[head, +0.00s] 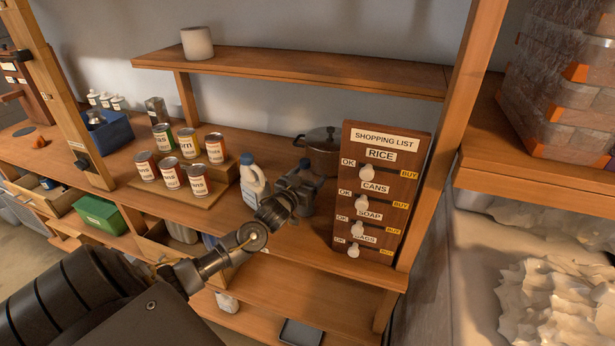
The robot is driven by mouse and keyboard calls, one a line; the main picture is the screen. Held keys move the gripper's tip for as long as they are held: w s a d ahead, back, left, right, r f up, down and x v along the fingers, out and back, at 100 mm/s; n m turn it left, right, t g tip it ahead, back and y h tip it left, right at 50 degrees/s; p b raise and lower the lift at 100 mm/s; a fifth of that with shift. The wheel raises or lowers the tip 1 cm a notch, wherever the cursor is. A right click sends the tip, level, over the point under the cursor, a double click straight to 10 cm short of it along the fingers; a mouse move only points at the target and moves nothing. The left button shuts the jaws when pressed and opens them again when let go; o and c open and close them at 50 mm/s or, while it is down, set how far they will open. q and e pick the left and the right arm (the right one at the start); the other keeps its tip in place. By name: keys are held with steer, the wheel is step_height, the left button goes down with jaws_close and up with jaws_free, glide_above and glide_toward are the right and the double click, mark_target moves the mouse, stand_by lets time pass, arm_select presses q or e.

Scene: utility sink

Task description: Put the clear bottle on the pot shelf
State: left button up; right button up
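A whitish jug-like bottle (251,186) with a blue cap stands upright on the counter; I cannot tell if it is the clear bottle, and no other plainly clear bottle shows. A dark lidded pot (322,153) stands behind, on the same wooden surface. My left gripper (305,183) is just right of the bottle and in front of the pot. Its fingers point away from me and blend into the dark background, so I cannot tell whether they are open or hold something. My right gripper is not in view.
A shopping list board (408,146) with white knobs stands close to the right of my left gripper. Several cans (171,174) sit on a stepped stand to the left. The upper shelf (330,70) holds only a white canister (197,43). A wooden post (455,130) rises at right.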

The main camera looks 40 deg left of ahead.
arm_select(q)
steer(key=shift+o, duration=0.2)
steer(key=shift+r, duration=0.2)
steer(key=shift+s+f, duration=0.15)
steer(key=shift+s, duration=0.1)
steer(key=s+d+b, duration=0.2)
steer(key=s+b, duration=0.1)
steer(key=s, duration=0.8)
steer(key=shift+s, duration=0.2)
